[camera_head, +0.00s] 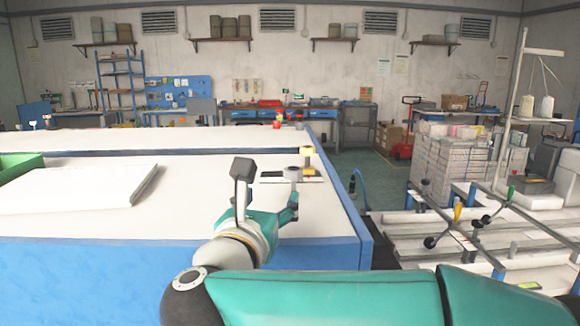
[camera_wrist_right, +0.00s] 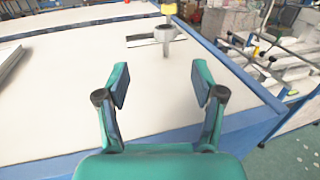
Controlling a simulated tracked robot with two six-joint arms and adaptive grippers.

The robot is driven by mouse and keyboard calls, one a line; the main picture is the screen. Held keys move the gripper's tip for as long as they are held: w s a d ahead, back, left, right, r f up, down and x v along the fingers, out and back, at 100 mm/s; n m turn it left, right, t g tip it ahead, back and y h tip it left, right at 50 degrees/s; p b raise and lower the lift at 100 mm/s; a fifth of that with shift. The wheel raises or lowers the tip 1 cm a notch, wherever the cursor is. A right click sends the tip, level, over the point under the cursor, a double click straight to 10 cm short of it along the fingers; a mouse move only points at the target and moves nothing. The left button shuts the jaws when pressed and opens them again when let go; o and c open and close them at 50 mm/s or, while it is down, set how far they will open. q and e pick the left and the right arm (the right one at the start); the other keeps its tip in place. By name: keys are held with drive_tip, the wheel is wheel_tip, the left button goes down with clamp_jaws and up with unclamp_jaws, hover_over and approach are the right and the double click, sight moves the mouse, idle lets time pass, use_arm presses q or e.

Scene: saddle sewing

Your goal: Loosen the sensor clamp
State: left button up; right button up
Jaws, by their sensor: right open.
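A grey round knob on a post (camera_head: 292,174) stands near the right edge of the white-topped table, beside a dark slot plate (camera_head: 272,180). A yellow-topped post (camera_head: 307,157) stands just behind it. I cannot tell for sure which part is the sensor clamp. In the right wrist view the grey knob (camera_wrist_right: 165,33) is beyond my fingertips, roughly between them, with the yellow part (camera_wrist_right: 168,8) at the top edge. My right gripper (camera_head: 267,187) is open and empty, short of the knob; it also shows in the wrist view (camera_wrist_right: 161,84). My left gripper is out of view.
The white table (camera_head: 190,215) has a blue rim and much bare top around my gripper. A thick white slab (camera_head: 80,188) and a green bin (camera_head: 18,163) are at left. A rail frame with black knobs (camera_head: 480,222) stands beyond the table's right edge.

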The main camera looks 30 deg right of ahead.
sight(290, 174)
drive_tip(key=p+x, duration=0.2)
drive_tip(key=x, duration=0.3)
drive_tip(key=p+x, duration=0.1)
drive_tip(key=x, duration=0.4)
drive_tip(key=p+x, duration=0.2)
drive_tip(key=x, duration=0.3)
drive_tip(key=shift+s+d+f+p, duration=0.15)
drive_tip(key=shift+d+p, duration=0.15)
drive_tip(key=shift+d, duration=0.3)
